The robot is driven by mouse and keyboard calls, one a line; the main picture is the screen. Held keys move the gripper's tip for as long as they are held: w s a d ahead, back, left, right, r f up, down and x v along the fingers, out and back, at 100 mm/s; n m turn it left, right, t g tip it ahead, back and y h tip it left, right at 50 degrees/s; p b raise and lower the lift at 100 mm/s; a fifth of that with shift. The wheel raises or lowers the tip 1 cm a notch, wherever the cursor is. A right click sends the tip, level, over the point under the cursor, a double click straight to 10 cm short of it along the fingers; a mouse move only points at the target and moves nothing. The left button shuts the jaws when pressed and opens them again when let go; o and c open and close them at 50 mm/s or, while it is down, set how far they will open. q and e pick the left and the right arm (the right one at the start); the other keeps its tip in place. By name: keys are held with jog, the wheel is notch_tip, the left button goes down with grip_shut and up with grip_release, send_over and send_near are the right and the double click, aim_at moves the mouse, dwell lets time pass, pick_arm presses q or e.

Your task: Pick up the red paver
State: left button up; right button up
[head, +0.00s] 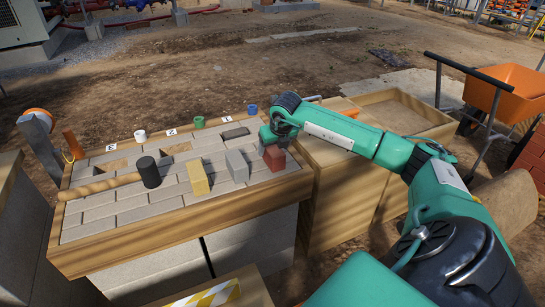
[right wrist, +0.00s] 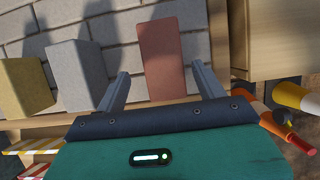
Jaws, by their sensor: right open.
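The red paver (head: 274,158) stands upright near the right end of the paved tray (head: 140,237), with my right gripper (head: 271,146) close above it. In the right wrist view the red paver (right wrist: 162,62) lies ahead of and between the two open fingers of my right gripper (right wrist: 158,88). The fingers are apart from its sides, with nothing held. In the head view the gripper's fingertips are partly hidden by its own body and the paver. My left gripper is not in view.
A grey paver (head: 237,166) and a yellow paver (head: 198,177) stand left of the red one. A black-headed mallet (head: 149,172) lies further left. Small coloured cups and number cards line the back edge. A wooden box (head: 398,112) stands at the right.

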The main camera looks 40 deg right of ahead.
aim_at(274, 149)
jog(key=x, duration=0.5)
jog(key=shift+s+d, duration=0.1)
jog(key=shift+d, duration=0.15)
jog(key=shift+f+b, duration=0.2)
jog(key=shift+b, duration=0.1)
jog(key=c, duration=1.2)
jog(key=shift+r, duration=0.1)
jog(key=shift+c, duration=1.4)
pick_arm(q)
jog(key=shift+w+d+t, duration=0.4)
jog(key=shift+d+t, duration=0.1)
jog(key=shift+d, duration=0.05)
